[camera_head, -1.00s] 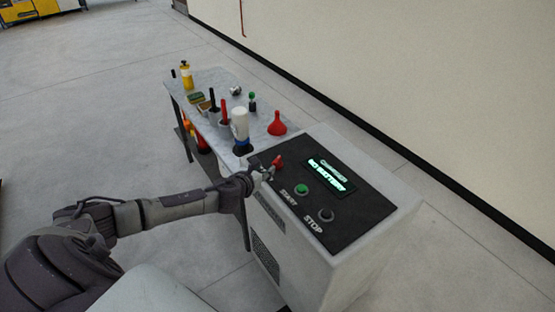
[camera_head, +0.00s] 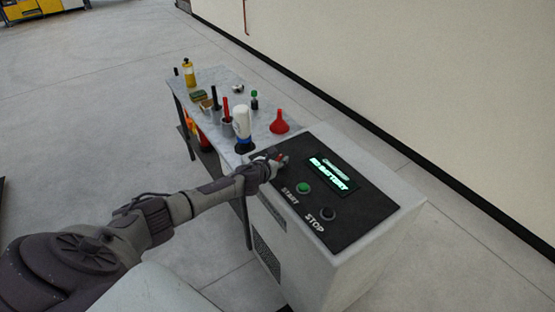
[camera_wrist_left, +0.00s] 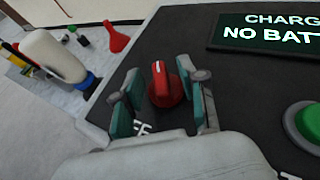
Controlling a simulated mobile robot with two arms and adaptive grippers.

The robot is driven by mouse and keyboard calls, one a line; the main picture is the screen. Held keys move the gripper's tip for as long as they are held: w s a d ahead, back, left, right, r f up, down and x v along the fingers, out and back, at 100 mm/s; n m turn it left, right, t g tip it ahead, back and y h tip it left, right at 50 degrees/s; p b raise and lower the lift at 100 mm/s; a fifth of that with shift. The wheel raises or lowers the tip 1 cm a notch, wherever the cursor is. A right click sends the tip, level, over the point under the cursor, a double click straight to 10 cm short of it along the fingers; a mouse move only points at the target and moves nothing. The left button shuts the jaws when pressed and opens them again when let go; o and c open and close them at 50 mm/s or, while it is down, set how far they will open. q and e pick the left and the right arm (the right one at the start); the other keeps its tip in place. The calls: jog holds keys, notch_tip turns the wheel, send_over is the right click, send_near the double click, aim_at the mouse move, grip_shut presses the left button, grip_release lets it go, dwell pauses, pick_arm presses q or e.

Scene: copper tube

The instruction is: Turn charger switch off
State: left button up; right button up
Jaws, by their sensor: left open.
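The charger (camera_head: 345,240) is a pale box with a black sloped panel. Its red rotary switch (camera_wrist_left: 165,86) sits upright on the panel, with a white mark on its top; a bit of it shows in the head view (camera_head: 283,159). My left gripper (camera_wrist_left: 162,97) is open, with its teal-padded fingers on either side of the red switch. A gap shows between each finger and the switch, so I see no clear contact. In the head view my left gripper (camera_head: 274,164) hides most of the switch. My right gripper is in neither view.
The panel has a green START button (camera_head: 303,188), a dark STOP button (camera_head: 327,214) and a display (camera_head: 333,174) reading "NO BATTERY". A table (camera_head: 206,84) behind holds a white bottle (camera_head: 242,121), a red funnel (camera_head: 279,121) and several other items. Floor lies clear at left.

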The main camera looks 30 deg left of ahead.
pick_arm(q)
grip_shut()
